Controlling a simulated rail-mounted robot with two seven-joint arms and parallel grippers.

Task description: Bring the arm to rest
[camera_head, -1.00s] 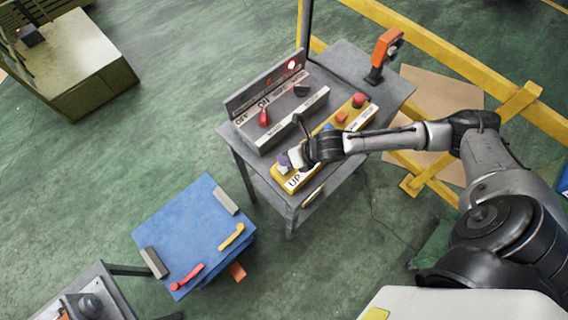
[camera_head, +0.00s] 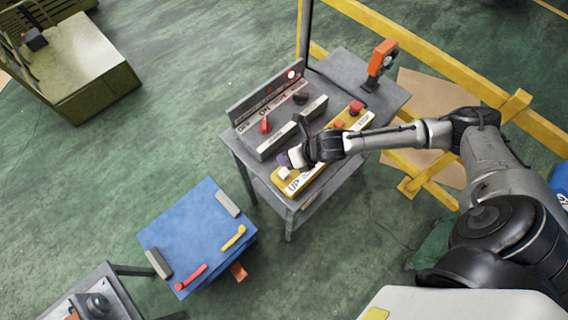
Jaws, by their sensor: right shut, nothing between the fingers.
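My right arm reaches in from the right. Its gripper (camera_head: 297,157) is shut and empty, over the near left part of the yellow control box (camera_head: 309,183) on the grey table. The box is marked "UP" at its near end, and the gripper hides part of its top. I cannot tell whether the fingertips touch it. A red button (camera_head: 356,107) shows at the box's far end. My left gripper is not in view.
A grey switch panel (camera_head: 284,131) with red and black knobs stands behind the box. An orange device (camera_head: 381,58) stands at the grey table's (camera_head: 394,100) back right corner. Yellow railing (camera_head: 440,62) runs behind. A blue platform (camera_head: 196,234) stands lower left. Green floor between is clear.

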